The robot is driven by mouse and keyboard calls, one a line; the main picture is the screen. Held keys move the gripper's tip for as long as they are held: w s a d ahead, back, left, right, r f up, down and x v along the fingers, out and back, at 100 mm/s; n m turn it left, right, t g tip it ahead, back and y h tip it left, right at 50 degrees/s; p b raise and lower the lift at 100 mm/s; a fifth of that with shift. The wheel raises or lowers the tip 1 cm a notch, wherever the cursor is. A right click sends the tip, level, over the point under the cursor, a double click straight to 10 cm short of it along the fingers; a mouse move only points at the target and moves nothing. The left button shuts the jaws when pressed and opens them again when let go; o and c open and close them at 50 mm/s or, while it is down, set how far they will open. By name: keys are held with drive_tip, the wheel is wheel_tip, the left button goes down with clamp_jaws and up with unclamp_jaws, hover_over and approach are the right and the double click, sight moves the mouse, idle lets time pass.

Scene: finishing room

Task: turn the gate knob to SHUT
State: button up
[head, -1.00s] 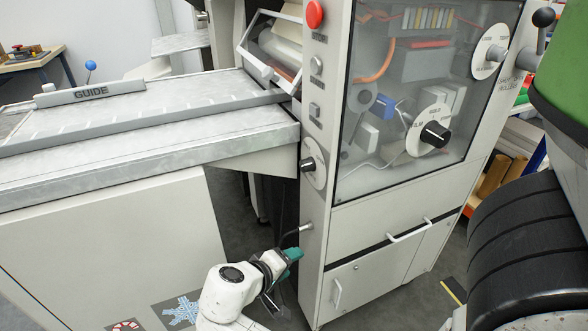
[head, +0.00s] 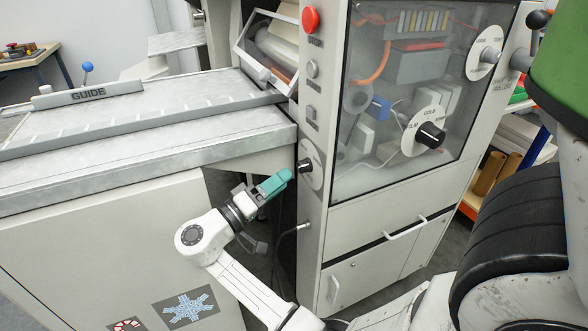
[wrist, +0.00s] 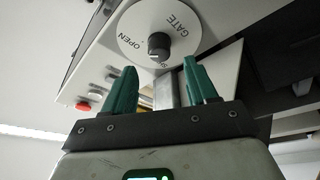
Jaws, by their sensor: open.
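The gate knob (wrist: 159,45) is a small black knob on a white round dial (wrist: 178,22). In the wrist view the dial reads GATE and OPEN, with part of another word at its lower edge. In the head view the gate knob (head: 304,166) sits on the narrow side of the grey machine, below the buttons. My gripper (head: 287,176) has teal fingers and is just left of the knob. In the wrist view my gripper (wrist: 160,70) is open and empty, and the knob shows beyond the gap between the fingertips, apart from them.
A red button (head: 310,20) and smaller controls are above the knob. A metal table (head: 150,140) with a GUIDE bar (head: 88,92) is at left. Below the knob a pipe-like fitting (head: 303,227) sticks out. A larger black knob (head: 431,135) is on the glazed front.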

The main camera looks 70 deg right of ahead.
sight(298, 168)
drive_tip(key=shift+x, duration=2.55)
drive_tip(key=shift+c, duration=0.3)
drive_tip(key=c, duration=1)
drive_tip(key=shift+p, duration=0.3)
